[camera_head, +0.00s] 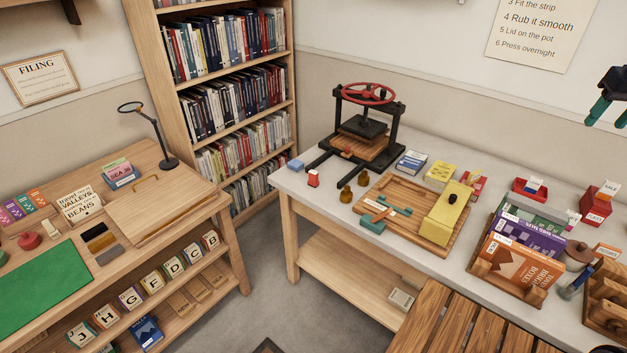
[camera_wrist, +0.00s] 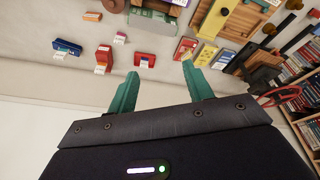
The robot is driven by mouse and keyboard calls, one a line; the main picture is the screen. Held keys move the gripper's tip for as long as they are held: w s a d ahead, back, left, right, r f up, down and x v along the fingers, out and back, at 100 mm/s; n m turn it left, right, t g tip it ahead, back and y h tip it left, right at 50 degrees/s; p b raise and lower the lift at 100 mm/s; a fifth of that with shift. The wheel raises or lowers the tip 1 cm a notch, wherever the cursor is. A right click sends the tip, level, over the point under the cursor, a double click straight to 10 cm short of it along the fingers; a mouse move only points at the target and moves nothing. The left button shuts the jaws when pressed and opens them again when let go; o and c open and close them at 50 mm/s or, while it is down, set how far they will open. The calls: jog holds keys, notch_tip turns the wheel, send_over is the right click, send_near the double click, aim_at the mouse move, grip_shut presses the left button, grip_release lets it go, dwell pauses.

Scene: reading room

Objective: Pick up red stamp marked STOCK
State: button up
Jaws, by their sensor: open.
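I cannot read the word STOCK on anything in either view. A red block (camera_head: 596,209) with a white label stands at the right of the grey-white table. A small red piece with a white face (camera_head: 313,178) stands at this table's left front. In the wrist view, a red block (camera_wrist: 104,54) with a pale label and a smaller red piece (camera_wrist: 119,38) lie to the left of my fingers. Which, if any, is the STOCK stamp I cannot tell. My gripper (camera_head: 611,112) shows at the upper right, above the table; its teal fingers (camera_wrist: 160,70) are apart and empty.
A red tray (camera_head: 522,194) holds a small blue and white piece. Upright books in a wooden holder (camera_head: 512,289), a wooden board (camera_head: 385,226) and a black press with a red wheel (camera_head: 368,95) crowd the table. A slatted wooden surface (camera_head: 450,325) stands in front.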

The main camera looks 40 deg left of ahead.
jog(key=w+a+f+n+g, duration=0.1)
jog(key=w+a+f+n, duration=0.15)
jog(key=a, duration=0.75)
jog(key=w+a+f+n, duration=0.1)
jog(key=w+a+f, duration=0.15)
jog(key=a, duration=0.75)
jog(key=w+a+f+n+g, duration=0.15)
jog(key=w+a, duration=0.25)
jog(key=a, duration=0.6)
jog(key=n+h, duration=0.1)
jog(key=n, duration=0.7)
send_over(313, 172)
jog(key=shift+g, duration=0.25)
notch_tip(313, 172, down, 28)
jog(key=shift+w+r, duration=0.1)
jog(key=shift+a+f, duration=0.15)
jog(key=shift+f, duration=0.3)
notch_tip(313, 172, down, 10)
jog(key=shift+c, duration=0.4)
